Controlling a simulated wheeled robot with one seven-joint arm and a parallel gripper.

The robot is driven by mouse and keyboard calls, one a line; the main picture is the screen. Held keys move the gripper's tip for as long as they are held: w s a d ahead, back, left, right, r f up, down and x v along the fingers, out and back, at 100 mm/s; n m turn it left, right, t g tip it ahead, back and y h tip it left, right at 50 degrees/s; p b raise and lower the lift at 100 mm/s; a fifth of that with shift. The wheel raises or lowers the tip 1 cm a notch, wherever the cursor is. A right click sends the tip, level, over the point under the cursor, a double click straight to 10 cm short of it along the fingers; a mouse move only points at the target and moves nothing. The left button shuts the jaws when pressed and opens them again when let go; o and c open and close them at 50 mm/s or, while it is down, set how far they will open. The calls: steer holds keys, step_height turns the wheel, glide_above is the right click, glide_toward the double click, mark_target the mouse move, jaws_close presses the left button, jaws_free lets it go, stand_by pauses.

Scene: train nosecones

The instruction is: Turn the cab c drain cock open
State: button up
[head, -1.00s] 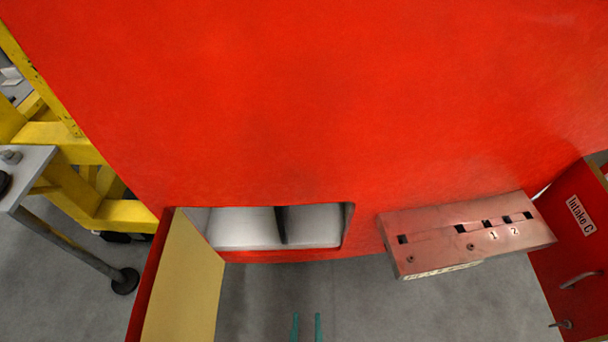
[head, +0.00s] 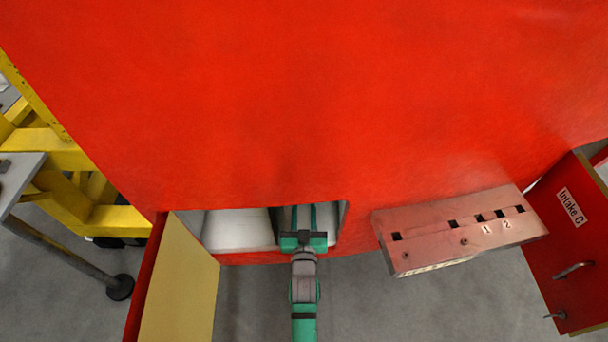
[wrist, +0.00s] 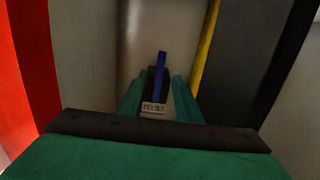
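The drain cock shows in the wrist view as a blue lever handle (wrist: 160,72) standing upright on a dark body, with a small white label (wrist: 153,108) below it. The label's text is too small to read surely. My gripper (wrist: 157,82) points at it with its two green fingers apart, one to each side of the lever in the picture. I cannot tell whether the fingertips reach past the lever or stop short of it. In the head view my gripper (head: 304,215) reaches into the opening in the red nosecone (head: 300,110); the cock is hidden there.
An open flap (head: 180,285) hangs left of the opening. A pink metal panel (head: 460,230) with slots marked 1 and 2 juts out to the right. A red "Intake C" door (head: 570,245) stands further right. Yellow framework (head: 65,200) is at left.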

steer(key=w, duration=1.1)
steer(key=shift+w+r, duration=0.15)
steer(key=shift+w, duration=0.1)
jaws_close()
